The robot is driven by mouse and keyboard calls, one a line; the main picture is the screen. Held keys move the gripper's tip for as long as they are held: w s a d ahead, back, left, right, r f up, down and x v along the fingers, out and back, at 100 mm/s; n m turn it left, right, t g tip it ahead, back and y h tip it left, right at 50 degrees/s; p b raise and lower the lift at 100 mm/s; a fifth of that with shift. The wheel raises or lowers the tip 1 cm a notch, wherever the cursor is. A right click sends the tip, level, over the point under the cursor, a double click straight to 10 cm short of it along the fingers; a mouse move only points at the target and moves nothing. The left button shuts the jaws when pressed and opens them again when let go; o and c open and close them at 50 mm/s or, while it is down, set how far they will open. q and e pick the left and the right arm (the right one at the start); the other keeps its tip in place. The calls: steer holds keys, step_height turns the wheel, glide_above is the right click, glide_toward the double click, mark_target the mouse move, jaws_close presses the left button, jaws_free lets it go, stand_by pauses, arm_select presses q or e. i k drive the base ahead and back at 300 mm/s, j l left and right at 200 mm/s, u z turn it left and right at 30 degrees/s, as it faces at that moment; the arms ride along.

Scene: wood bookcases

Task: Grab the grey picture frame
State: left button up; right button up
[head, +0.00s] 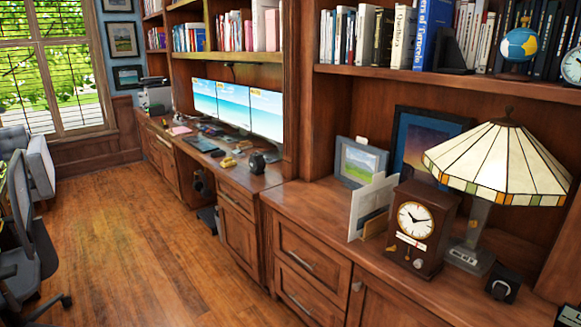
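The grey picture frame (361,162) stands upright on the wooden counter, leaning near the back panel, in the middle right of the head view. It holds a small landscape picture with green below and pale sky above. Its lower right part is hidden behind white papers in a holder (371,207). A larger dark blue frame (423,140) stands to its right and farther back. Neither of my grippers shows in the head view.
A wooden clock (415,227) and a stained-glass lamp (497,165) stand right of the papers. A bookshelf (455,82) overhangs the counter. The counter (310,208) is bare left of the papers. Wood floor (150,230) is open at left; an office chair (35,240) stands at the far left.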

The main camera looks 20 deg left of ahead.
mark_target(356, 163)
steer(key=u, duration=0.15)
steer(key=i+j+z, duration=0.15)
steer(key=z, duration=0.35)
steer(key=i+j+z, duration=0.1)
steer(key=z, duration=0.4)
steer(key=i+j+z, duration=0.1)
steer(key=j+z, duration=0.2)
steer(key=z, duration=0.15)
